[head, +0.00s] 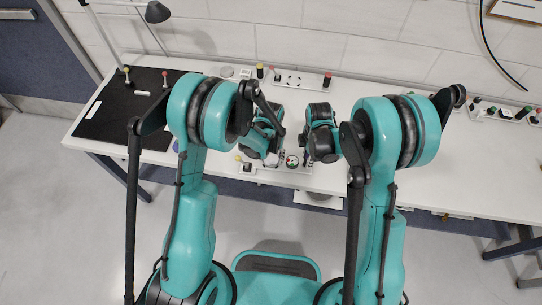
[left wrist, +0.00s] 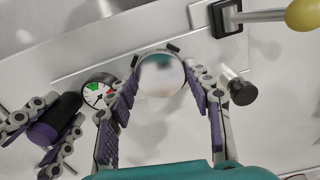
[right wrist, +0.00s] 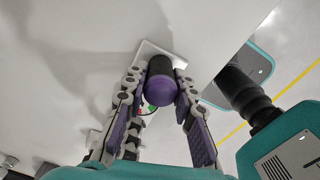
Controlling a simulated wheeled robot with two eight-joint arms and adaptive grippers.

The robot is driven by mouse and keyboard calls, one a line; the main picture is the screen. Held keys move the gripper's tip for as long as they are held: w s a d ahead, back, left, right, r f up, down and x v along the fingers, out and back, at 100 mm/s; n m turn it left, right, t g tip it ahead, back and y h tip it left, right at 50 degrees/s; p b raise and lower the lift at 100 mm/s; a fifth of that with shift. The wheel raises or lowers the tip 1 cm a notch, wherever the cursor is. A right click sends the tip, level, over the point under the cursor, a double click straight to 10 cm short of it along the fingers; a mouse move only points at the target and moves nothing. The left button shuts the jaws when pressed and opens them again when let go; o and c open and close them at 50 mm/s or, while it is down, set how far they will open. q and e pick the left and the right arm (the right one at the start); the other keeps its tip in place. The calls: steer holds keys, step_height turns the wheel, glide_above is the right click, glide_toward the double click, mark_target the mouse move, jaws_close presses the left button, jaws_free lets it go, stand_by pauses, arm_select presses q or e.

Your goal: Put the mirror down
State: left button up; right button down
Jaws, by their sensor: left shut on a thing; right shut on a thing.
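The mirror (left wrist: 160,76) is a round shiny disc in a thin light rim with dark marks at its edge. My left gripper (left wrist: 162,85) has its two fingers on either side of it and is shut on it, over a grey metal plate (left wrist: 120,58); I cannot tell whether the mirror touches the plate. My right gripper (right wrist: 160,90) is shut on a black cylinder with a purple end (right wrist: 162,88); it also shows at the left of the left wrist view (left wrist: 48,130). In the head view the mirror is hard to make out among the grippers.
A round dial with green and red marks (left wrist: 98,91) stands between the two grippers. A yellow-knobbed lever (left wrist: 303,14) and a short black-and-silver post (left wrist: 238,87) are at the right. The white table (head: 460,170) is mostly clear on the right; a black mat (head: 110,115) lies left.

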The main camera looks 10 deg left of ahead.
mark_target(271, 159)
arm_select(q)
steer(key=o, duration=0.9)
steer(key=shift+f, duration=0.1)
step_height(271, 159, up, 13)
steer(key=shift+s+a+r+n+t, duration=0.2)
steer(key=shift+s+a+r+t, duration=1)
steer(key=shift+s+a+r, duration=1.1)
steer(key=shift+s+a+r+n+t, duration=0.2)
steer(key=shift+s+a+r+t, duration=1.35)
steer(key=shift+s, duration=1.35)
steer(key=shift+s+a+r+n+t, duration=0.2)
steer(key=shift+s+a+r+t, duration=0.65)
steer(key=shift+s+a+r, duration=1.25)
steer(key=shift+s+d+r, duration=0.2)
steer(key=shift+s+d, duration=0.2)
steer(key=shift+s, duration=0.1)
